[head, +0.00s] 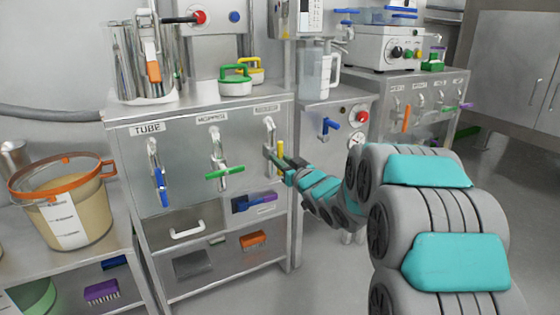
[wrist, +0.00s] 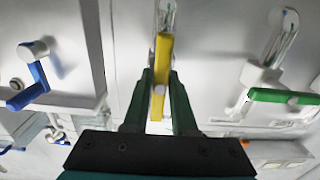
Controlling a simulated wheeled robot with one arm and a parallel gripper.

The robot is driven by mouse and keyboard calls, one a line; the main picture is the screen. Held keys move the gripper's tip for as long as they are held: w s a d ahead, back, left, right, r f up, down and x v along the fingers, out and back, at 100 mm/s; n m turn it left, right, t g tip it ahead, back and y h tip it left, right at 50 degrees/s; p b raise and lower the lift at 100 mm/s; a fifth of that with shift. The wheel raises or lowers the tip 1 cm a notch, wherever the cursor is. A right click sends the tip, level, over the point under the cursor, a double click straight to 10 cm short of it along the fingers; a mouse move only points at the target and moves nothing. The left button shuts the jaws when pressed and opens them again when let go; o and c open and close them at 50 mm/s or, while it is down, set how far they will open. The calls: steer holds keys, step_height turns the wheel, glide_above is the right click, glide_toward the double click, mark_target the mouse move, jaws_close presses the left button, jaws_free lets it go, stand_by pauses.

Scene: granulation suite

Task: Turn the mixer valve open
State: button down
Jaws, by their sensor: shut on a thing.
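A valve with a yellow handle (head: 281,149) hangs from a steel pipe at the right end of the cabinet's front panel. The label (head: 267,108) above it is too small to read surely. My gripper (head: 272,158) reaches it from the right, with its dark green fingers at the valve. In the wrist view the yellow handle (wrist: 164,58) stands between the two fingers of my gripper (wrist: 160,82), which is shut on it. The handle looks upright, roughly in line with its pipe. The fingers and arm hide part of the valve in the head view.
A green-handled valve (head: 225,171) lies crosswise left of it, and a blue-handled valve (head: 161,187) hangs under the TUBE label. Another blue valve (head: 328,127) is on the unit to the right.

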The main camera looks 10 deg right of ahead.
stand_by(0.3)
steer(key=c, duration=0.7)
jaws_free()
steer(key=v, duration=0.8)
steer(key=shift+p, duration=0.35)
